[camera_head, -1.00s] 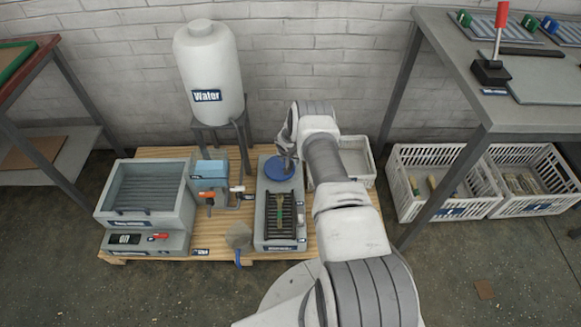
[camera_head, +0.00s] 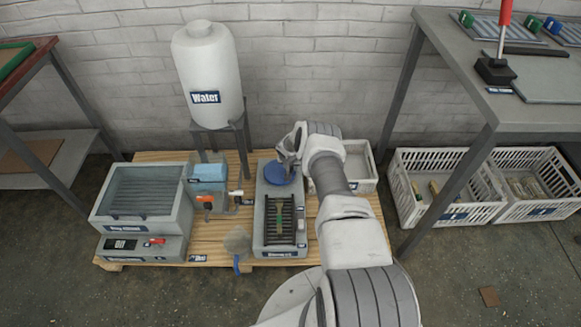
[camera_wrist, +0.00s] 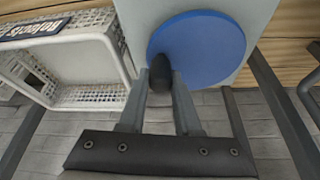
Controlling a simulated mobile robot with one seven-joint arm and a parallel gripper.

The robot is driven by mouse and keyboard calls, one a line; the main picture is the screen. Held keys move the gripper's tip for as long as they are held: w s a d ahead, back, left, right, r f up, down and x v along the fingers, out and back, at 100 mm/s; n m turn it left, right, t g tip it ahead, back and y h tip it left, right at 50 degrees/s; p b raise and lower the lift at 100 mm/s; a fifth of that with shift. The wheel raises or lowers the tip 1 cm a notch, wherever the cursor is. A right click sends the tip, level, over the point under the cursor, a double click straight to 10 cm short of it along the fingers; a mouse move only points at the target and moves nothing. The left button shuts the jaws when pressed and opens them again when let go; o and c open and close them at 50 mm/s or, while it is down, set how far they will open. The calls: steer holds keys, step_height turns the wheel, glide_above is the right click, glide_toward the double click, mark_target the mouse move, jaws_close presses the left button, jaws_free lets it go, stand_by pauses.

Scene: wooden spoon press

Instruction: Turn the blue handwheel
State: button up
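The blue handwheel (camera_head: 279,173) is a flat disc on the back end of a grey slatted unit (camera_head: 259,240). In the wrist view the blue disc (camera_wrist: 205,45) fills the upper middle, with a dark knob (camera_wrist: 182,76) near its left edge. My gripper (camera_head: 288,158) is at the wheel's upper right in the head view. In the wrist view its two fingers (camera_wrist: 168,80) stand on either side of the dark knob and appear closed on it; exact contact is partly hidden. A green and tan piece (camera_head: 281,213) lies among the unit's dark slats.
A water tank (camera_head: 208,62) stands behind the pallet. A grey basin (camera_head: 145,190) and a blue box (camera_head: 209,172) are to the left. A white crate (camera_head: 355,172) is close right of the wheel, also in the wrist view (camera_wrist: 85,62). A table (camera_head: 470,95) stands at right.

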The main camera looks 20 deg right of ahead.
jaws_close()
steer(key=shift+w+d+n, duration=0.1)
steer(key=shift+n, duration=0.2)
steer(key=shift+w+d+n+y, duration=0.25)
steer(key=shift+n+y, duration=0.15)
steer(key=shift+n, duration=0.3)
steer(key=shift+w+d+n+t+y, duration=0.15)
steer(key=shift+w+n+y, duration=0.25)
steer(key=shift+n, duration=0.6)
steer(key=shift+w+n+t+y, duration=0.15)
steer(key=shift+w+n+y, duration=0.25)
steer(key=shift+n, duration=0.6)
steer(key=shift+w+n+y, duration=0.3)
steer(key=shift+n, duration=0.6)
steer(key=o, duration=0.8)
jaws_free()
